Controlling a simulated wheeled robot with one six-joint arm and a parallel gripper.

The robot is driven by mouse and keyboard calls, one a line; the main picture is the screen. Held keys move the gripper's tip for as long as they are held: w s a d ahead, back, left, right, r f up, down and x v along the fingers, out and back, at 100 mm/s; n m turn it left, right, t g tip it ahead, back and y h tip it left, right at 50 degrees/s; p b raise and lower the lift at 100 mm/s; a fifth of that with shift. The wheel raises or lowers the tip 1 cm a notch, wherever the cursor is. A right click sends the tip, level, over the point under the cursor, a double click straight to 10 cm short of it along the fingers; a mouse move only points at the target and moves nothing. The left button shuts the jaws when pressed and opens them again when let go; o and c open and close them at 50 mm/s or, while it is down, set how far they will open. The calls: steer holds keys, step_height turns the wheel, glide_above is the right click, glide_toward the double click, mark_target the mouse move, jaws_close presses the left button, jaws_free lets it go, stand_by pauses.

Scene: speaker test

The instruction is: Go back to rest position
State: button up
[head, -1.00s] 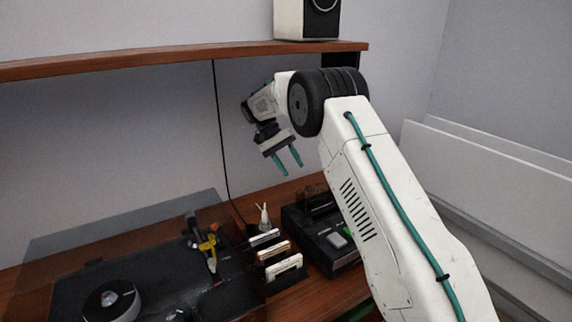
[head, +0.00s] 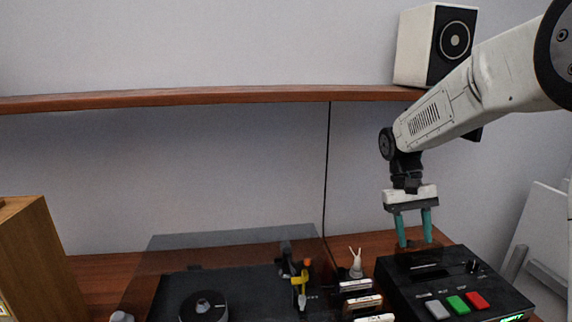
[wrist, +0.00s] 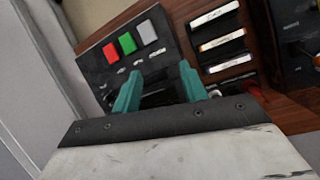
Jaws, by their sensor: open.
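My gripper (head: 414,228) is open and empty, with its two teal fingers pointing down. In the head view it hangs over the back of a black device (head: 455,285) with grey, green and red buttons. In the wrist view my gripper (wrist: 160,88) also shows open, with the device (wrist: 135,55) beyond its fingers and nothing between them. I cannot tell how far the fingertips are above the device.
A turntable (head: 250,290) under a clear cover stands left of the device. Several cassettes (head: 361,302) stand between them. A speaker (head: 432,45) sits on the shelf (head: 200,97), close behind my arm. A wooden box (head: 38,262) is at the far left.

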steer(key=s+a+r+t+y, duration=0.1)
steer(key=s+r+t, duration=0.1)
steer(key=s, duration=1.2)
steer(key=s+a+r+n+t, duration=0.1)
steer(key=s+r+t, duration=0.2)
steer(key=s, duration=1.1)
steer(key=shift+s+a+r+t+y, duration=0.2)
steer(key=shift+s+t+y, duration=0.1)
steer(key=shift+s+y, duration=0.1)
